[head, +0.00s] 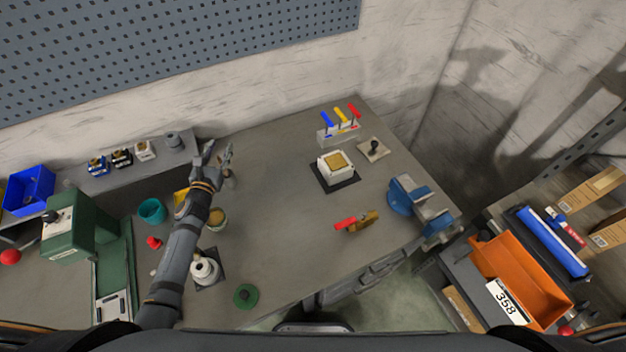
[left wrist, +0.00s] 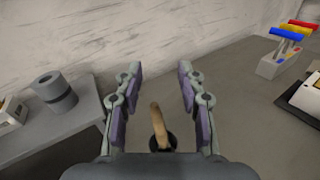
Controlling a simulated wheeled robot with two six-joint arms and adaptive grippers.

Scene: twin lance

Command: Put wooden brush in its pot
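A wooden brush handle (left wrist: 158,120) stands nearly upright, slightly tilted, in the left wrist view. Its lower end meets a dark round pot-like thing (left wrist: 162,143); I cannot tell how deep it sits in it. My left gripper (head: 216,150) is over the back of the bench, near the wall. Its fingers are spread, with the handle visible in the gap (left wrist: 159,80) between them and touching neither finger visibly. In the head view a small greyish pot-like thing (head: 229,183) shows just beside the gripper, partly hidden. My right gripper is out of view.
A teal cup (head: 152,211), a brass-coloured cup (head: 217,219) and a white bottle-like item (head: 204,270) stand around my left arm. A grey shelf (head: 128,160) lies left of the gripper.

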